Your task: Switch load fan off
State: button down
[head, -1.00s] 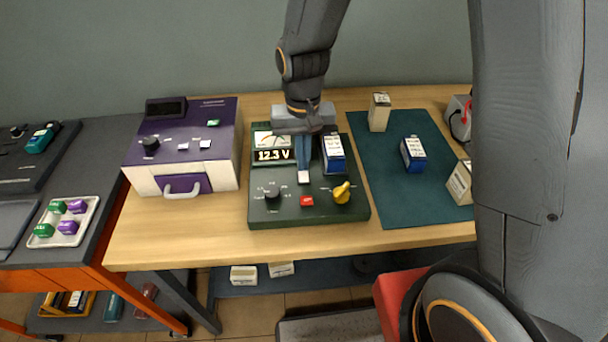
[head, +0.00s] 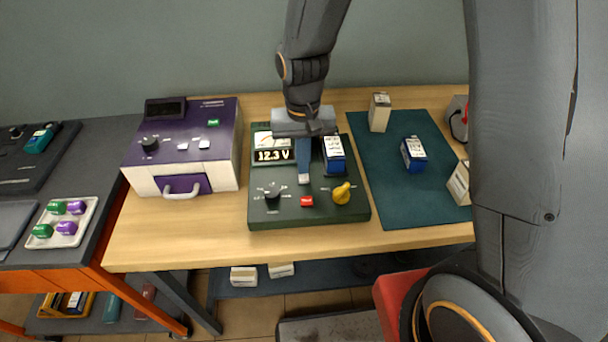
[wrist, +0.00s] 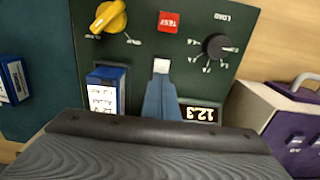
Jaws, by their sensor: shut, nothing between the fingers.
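A dark green battery tester (head: 325,213) stands on the wooden table. Its display (head: 273,156) reads 12.3 V. On its panel are a black knob (head: 272,190), a red TEST button (head: 306,201) and a yellow knob (head: 341,193). In the wrist view LOAD is printed beside the black knob (wrist: 215,46). A small white switch (wrist: 161,66) sits between the knobs; I cannot read its label or setting.
A blue battery (head: 334,157) sits in the tester, close to the right of my fingers. A purple charger (head: 182,145) stands left. A teal mat (head: 385,200) at right holds another blue battery (head: 413,154) and pale boxes. The table's front strip is clear.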

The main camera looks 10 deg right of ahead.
notch_tip(320, 180, up, 7)
jog(key=p, duration=0.5)
jog(key=shift+p, duration=0.3)
jog(key=shift+f, duration=0.15)
jog(key=shift+t, duration=0.7)
jog(key=s+d+b, duration=0.2)
jog(key=d+b, duration=0.1)
jog(key=d, duration=0.1)
jog(key=s+d+f+b, duration=0.1)
jog(key=s+d+b, duration=0.1)
jog(key=d, duration=0.2)
jog(key=s+d+b, duration=0.3)
jog(key=d, duration=0.1)
jog(key=shift+d+f+b, duration=0.2)
jog(key=shift+f+b, duration=0.15)
jog(key=shift+f, duration=0.05)
jog(key=shift+s+d, duration=0.15)
jog(key=shift+s, duration=0.15)
jog(key=c, duration=2.5)
grip_release()
